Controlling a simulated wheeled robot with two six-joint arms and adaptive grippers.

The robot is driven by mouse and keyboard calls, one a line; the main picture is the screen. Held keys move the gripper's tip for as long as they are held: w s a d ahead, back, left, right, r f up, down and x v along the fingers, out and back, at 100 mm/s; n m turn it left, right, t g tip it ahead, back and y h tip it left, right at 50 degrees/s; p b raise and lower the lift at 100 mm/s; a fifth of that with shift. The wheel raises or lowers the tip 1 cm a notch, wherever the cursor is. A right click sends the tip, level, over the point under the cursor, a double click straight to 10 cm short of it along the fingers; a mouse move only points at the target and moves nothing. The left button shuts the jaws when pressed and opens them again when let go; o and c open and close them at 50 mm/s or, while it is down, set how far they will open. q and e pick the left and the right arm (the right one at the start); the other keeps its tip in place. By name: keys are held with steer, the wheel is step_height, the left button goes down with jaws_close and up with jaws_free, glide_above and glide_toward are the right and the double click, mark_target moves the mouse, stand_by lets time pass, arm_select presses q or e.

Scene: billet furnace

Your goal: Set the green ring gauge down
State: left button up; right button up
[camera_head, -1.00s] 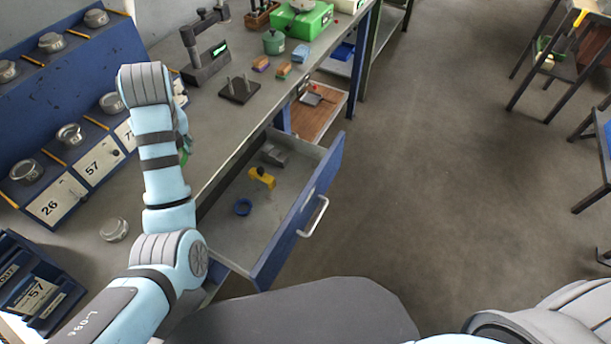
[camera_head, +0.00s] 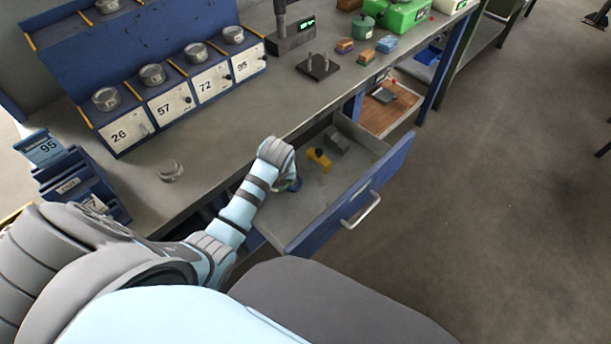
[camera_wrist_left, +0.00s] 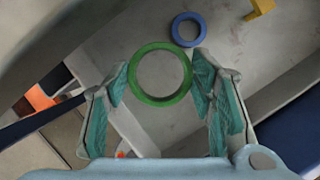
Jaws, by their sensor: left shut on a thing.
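The green ring gauge (camera_wrist_left: 160,101) is between the fingers of my left gripper (camera_wrist_left: 162,80) in the left wrist view. The gripper is shut on it, with a fingertip at each side of the ring. In the head view my left arm reaches over the open drawer (camera_head: 372,190), and its hand hides most of the ring and the fingers. The drawer floor shows below the ring in the wrist view. A blue ring (camera_wrist_left: 188,29) lies on that floor, just beyond the green one. My right gripper is not in view.
A yellow object (camera_head: 319,159) and a grey block (camera_head: 338,141) lie farther back in the drawer. The bench top (camera_head: 215,150) runs along the drawer's left side. A round metal piece (camera_head: 171,170) stands on the bench. Numbered boxes (camera_head: 170,103) line the back.

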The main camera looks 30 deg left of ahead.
arm_select(q)
glide_above(273, 207)
step_height(273, 207, down, 4)
steer(key=f+b, duration=0.1)
steer(key=f, duration=0.2)
steer(key=f+b, duration=0.2)
steer(key=f, duration=0.1)
steer(key=f+b, duration=0.1)
steer(key=f, duration=0.2)
steer(key=shift+s+d+f, duration=0.1)
steer(key=shift+s+d, duration=0.1)
steer(key=shift+s, duration=0.2)
steer(key=shift+s+f, duration=0.1)
steer(key=shift+f, duration=0.05)
steer(key=o, duration=1.3)
steer(key=shift+s+d, duration=0.1)
steer(key=shift+o, duration=0.2)
steer(key=shift+w+f, duration=0.15)
steer(key=shift+w, duration=0.05)
